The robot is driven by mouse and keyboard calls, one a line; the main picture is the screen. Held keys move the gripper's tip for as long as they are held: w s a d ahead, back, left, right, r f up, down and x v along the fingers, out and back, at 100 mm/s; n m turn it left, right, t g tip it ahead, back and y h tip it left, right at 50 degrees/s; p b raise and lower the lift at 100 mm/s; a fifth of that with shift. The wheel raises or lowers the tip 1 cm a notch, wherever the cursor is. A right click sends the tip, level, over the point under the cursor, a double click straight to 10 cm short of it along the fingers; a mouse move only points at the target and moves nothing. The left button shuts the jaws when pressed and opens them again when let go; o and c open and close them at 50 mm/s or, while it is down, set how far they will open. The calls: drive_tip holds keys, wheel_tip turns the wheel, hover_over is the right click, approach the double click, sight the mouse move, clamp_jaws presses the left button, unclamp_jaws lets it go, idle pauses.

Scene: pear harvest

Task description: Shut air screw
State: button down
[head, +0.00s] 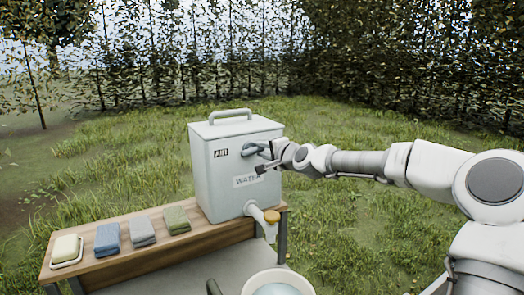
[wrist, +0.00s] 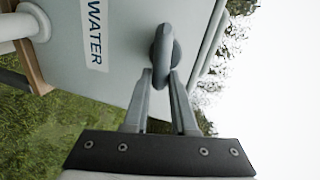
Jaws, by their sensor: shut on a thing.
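Soap in a dish (head: 66,250) and folded cloths (head: 142,232) lie on the bench (head: 120,266) to the left. Grass and a hedge lie behind.

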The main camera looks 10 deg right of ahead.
drive_tip(key=shift+f+m, duration=0.1)
drive_tip(key=shift+m, duration=0.5)
drive_tip(key=c, duration=0.7)
unclamp_jaws()
drive_tip(key=shift+c, duration=0.2)
drive_tip(key=b+v, duration=0.2)
drive_tip(key=v, duration=1.5)
drive_tip(key=shift+d, duration=0.25)
drive_tip(key=shift+s, duration=0.1)
